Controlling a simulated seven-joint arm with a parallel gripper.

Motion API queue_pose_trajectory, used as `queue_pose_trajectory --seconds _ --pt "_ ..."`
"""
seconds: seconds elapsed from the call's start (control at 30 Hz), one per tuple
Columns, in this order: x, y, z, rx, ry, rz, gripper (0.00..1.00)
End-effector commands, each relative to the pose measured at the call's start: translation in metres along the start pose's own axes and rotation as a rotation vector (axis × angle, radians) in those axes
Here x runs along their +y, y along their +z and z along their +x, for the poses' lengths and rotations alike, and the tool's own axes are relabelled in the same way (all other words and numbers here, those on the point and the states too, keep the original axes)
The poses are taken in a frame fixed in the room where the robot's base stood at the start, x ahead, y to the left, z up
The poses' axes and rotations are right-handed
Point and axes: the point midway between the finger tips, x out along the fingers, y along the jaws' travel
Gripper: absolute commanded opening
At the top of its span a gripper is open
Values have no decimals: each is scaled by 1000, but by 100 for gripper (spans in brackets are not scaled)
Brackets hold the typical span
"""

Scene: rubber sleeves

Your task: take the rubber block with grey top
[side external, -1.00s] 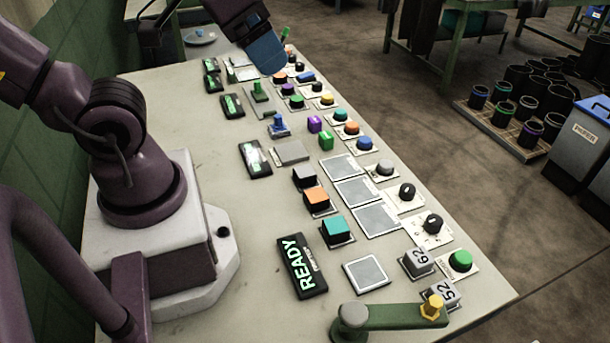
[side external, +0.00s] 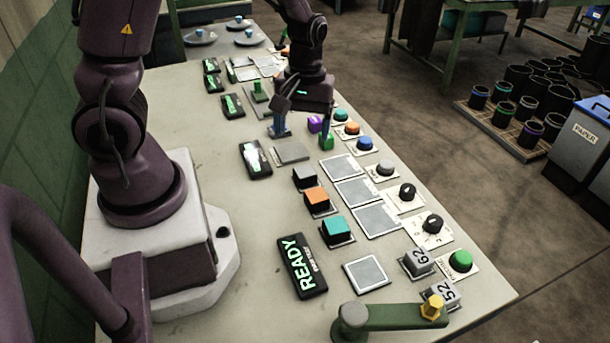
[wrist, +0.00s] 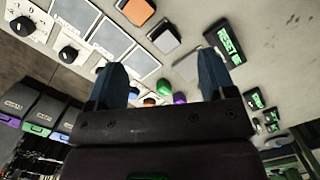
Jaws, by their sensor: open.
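The rubber block with grey top (side external: 305,176) stands on a small plate in the middle of the table, with dark sides. In the wrist view, the grey-topped block (wrist: 164,38) shows above and between my fingertips. My gripper (side external: 303,130) is open and points down, beyond the block in the side view, near the purple block (side external: 315,124) and green block (side external: 326,141). The wrist view also shows my gripper's two blue fingers (wrist: 162,62) spread apart with nothing held. Contact with the nearby small blocks cannot be told.
An orange-topped block (side external: 317,197) and a teal-topped block (side external: 337,228) stand nearer the camera. A grey flat pad (side external: 291,152) and a lit display (side external: 255,159) lie beyond the grey-topped block. Buttons and knobs (side external: 407,191) line the right edge.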

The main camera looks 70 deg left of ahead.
Motion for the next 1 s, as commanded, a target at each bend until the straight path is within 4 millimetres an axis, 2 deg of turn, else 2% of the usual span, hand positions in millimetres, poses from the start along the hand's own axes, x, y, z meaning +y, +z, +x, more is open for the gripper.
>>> queue_pose_trajectory --seconds 0.03,0.13,0.2,0.3,0.47,0.73,1.0 --pt "-2 -12 14 7 -22 -104 77" --pt "-4 -34 28 49 -22 -322 77" --pt "1 -45 25 79 16 -436 77" --pt "5 -49 22 95 47 -527 77" --pt "5 -51 36 96 48 -569 77" --pt "5 -55 85 94 46 -565 77" --pt "4 -57 106 94 48 -563 77"
